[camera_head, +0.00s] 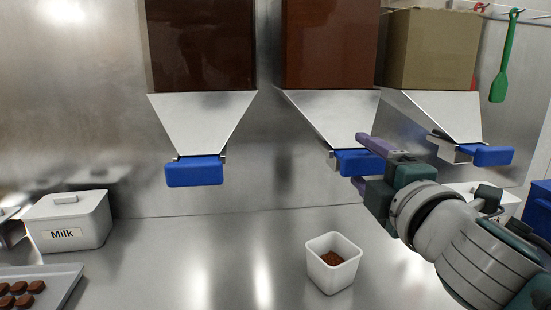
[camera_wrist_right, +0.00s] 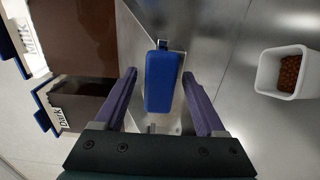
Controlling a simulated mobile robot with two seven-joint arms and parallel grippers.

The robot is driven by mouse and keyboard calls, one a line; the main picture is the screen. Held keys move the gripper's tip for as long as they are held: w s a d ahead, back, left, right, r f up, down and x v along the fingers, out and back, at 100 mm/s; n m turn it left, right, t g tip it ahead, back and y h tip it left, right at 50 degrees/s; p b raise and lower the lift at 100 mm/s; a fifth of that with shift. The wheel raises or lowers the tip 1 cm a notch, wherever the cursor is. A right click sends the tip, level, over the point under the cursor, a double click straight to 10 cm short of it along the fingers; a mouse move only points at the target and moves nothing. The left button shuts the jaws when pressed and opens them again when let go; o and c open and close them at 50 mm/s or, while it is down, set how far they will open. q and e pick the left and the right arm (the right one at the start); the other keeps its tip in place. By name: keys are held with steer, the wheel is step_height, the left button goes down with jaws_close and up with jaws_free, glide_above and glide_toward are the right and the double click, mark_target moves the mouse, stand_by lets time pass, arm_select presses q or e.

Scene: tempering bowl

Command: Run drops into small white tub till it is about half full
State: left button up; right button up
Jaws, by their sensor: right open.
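The small white tub (camera_head: 333,262) stands on the steel counter below and in front of the middle hopper's (camera_head: 333,110) chute, with brown drops covering its bottom, below half its height. It also shows at the right of the right wrist view (camera_wrist_right: 287,73). The middle hopper has a blue handle (camera_head: 352,166) at its spout. My right gripper (camera_head: 361,161) is open around this handle; in the right wrist view the blue handle (camera_wrist_right: 161,85) lies between the two purple fingers, with a gap visible on each side. No drops are seen falling. My left gripper is out of view.
A left hopper (camera_head: 200,120) and a right hopper (camera_head: 440,113) have blue handles too. A white box labelled Milk (camera_head: 70,222) and a tray of chocolates (camera_head: 40,285) stand at left. A green spatula (camera_head: 506,60) hangs at right. The counter left of the tub is clear.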

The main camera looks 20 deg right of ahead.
jaws_close()
stand_by(0.5)
stand_by(0.8)
